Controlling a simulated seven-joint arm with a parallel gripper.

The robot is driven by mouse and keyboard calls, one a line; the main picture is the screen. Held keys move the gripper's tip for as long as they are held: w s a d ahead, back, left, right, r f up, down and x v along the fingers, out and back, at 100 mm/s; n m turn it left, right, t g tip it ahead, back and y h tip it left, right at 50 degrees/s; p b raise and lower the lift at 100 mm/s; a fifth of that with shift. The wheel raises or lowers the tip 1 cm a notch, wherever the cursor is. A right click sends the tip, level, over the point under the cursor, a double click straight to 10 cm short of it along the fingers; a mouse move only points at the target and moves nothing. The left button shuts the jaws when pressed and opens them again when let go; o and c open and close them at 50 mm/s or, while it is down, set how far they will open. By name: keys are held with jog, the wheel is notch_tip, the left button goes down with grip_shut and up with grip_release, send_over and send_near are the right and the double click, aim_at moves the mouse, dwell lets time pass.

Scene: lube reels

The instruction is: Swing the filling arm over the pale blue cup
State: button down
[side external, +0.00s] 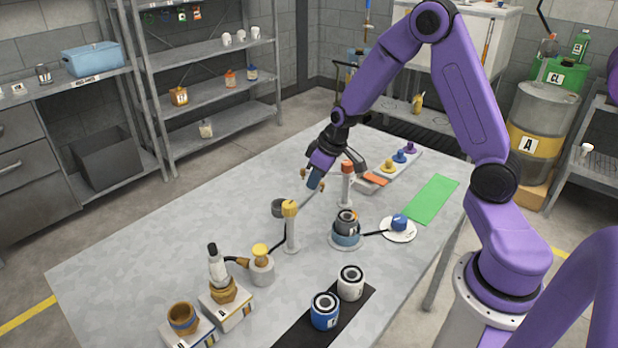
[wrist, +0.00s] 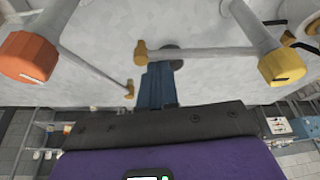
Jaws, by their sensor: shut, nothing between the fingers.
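My gripper (side external: 315,182), with blue fingers, is shut and empty above the table between two posts. Its fingers (wrist: 160,75) show in the wrist view beside a brass arm tip (wrist: 140,52); I cannot tell whether they touch. That arm (wrist: 200,51) runs from the yellow-capped post (wrist: 283,62), which also shows in the side view (side external: 290,228). A second arm (wrist: 95,68) runs from the orange-capped post (wrist: 28,58) to another brass tip (wrist: 129,90). A pale blue cup-like body (side external: 346,240) stands right of the yellow-capped post, under a dark grey labelled piece (side external: 347,222).
A saucer with a blue knob (side external: 399,223), a green mat (side external: 431,199) and a tray of coloured knobs (side external: 400,160) are to the right. White (side external: 351,283) and blue (side external: 325,311) reels stand in front.

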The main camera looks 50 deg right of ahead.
jog(key=shift+s+d, duration=0.15)
jog(key=shift+s, duration=0.4)
jog(key=shift+m+h, duration=0.3)
jog(key=shift+m, duration=0.5)
jog(key=shift+s+a, duration=0.3)
jog(key=shift+s, duration=1.05)
jog(key=shift+s+a, duration=0.3)
jog(key=shift+s, duration=1.05)
jog(key=shift+s+a, duration=0.3)
jog(key=shift+s, duration=1.05)
jog(key=shift+s, duration=0.15)
